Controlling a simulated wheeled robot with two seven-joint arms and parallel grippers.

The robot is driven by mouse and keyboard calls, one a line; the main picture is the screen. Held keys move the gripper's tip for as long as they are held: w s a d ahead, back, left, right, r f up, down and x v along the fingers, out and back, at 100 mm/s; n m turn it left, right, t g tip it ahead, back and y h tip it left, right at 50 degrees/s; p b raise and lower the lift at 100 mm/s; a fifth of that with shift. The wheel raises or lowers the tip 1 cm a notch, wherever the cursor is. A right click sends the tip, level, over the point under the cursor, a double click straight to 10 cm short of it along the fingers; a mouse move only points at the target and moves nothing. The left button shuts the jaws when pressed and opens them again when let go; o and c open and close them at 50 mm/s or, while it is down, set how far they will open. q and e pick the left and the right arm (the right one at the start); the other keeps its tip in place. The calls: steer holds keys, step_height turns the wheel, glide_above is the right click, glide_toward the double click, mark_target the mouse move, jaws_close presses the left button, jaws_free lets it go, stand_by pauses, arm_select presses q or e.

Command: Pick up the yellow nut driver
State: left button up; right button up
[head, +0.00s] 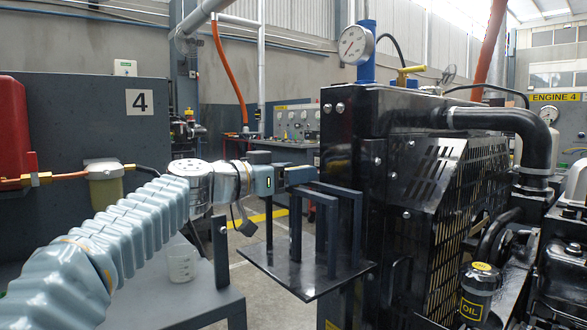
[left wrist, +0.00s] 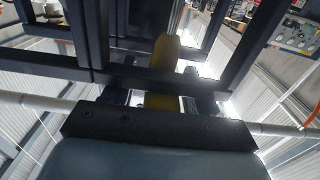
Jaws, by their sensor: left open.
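The yellow nut driver shows in the left wrist view as a yellow handle (left wrist: 165,52), partly covered by a dark bar of the rack. I cannot make it out in the head view. My left gripper (head: 300,174) is open at the top of a black rack (head: 329,228) fixed to the radiator's side. In the left wrist view the fingers of my left gripper (left wrist: 160,97) stand on either side of the yellow handle, apparently not closed on it. Whether they touch it is unclear. My right gripper is not in view.
The rack's dark posts and its flat plate (head: 290,275) are close around my left gripper. The black radiator housing (head: 345,130) with a pressure gauge (head: 355,45) stands just right. A grey bench (head: 195,302) with a clear beaker (head: 181,262) is below my left arm.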

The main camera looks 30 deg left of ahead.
arm_select(q)
jaws_close()
stand_by(0.3)
